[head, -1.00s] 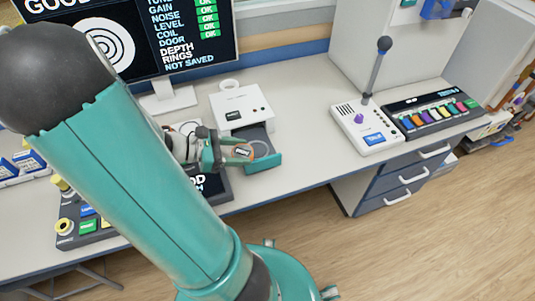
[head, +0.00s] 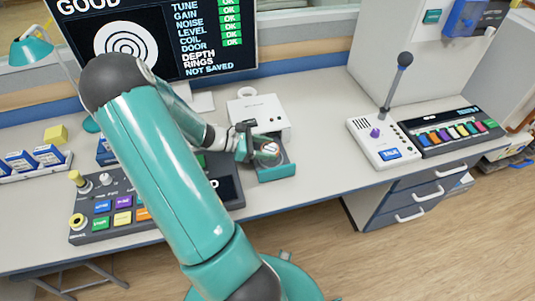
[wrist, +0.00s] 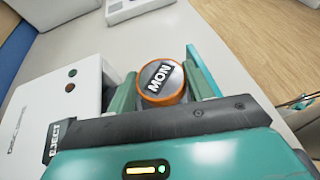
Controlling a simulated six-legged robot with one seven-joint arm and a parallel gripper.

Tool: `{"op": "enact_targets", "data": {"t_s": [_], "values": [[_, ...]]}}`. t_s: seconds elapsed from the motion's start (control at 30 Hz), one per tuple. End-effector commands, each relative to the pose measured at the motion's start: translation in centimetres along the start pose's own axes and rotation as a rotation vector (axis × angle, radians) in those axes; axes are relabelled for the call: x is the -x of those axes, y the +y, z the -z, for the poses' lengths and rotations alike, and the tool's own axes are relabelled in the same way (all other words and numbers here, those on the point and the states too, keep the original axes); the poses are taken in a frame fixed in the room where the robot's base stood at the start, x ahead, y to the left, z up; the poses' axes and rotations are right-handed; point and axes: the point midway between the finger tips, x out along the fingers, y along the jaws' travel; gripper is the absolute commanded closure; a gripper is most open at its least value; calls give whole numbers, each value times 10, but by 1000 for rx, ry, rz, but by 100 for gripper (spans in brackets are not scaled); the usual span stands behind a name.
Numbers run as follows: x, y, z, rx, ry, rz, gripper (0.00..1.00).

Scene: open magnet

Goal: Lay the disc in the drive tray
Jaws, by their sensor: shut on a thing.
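The disc (head: 269,151) has an orange rim and a dark centre label; in the wrist view the disc (wrist: 162,84) shows the letters "MON". My gripper (head: 262,150) is shut on it, and in the wrist view my gripper's green fingers (wrist: 162,88) stand on either side of it. The drive tray (head: 277,173) is pulled out from the white drive (head: 259,113), with a teal front. The disc is over the tray in the head view; I cannot tell whether it touches the tray floor. My gripper hides part of the tray.
The white drive (wrist: 62,110) stands close on the left in the wrist view. A button panel (head: 112,205) lies left of the tray. A box with a joystick (head: 382,143) and a colour-key panel (head: 452,132) stand right. The desk between is clear.

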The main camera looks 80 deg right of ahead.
Motion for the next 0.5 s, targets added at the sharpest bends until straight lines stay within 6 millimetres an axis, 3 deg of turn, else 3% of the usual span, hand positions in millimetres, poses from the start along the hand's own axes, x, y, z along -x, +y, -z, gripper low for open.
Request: {"op": "enact_targets", "data": {"t_s": [0.23,0.5], "values": [[-12,12,14,0,-2,2,72],[-23,13,41,-2,-1,0,72]]}}
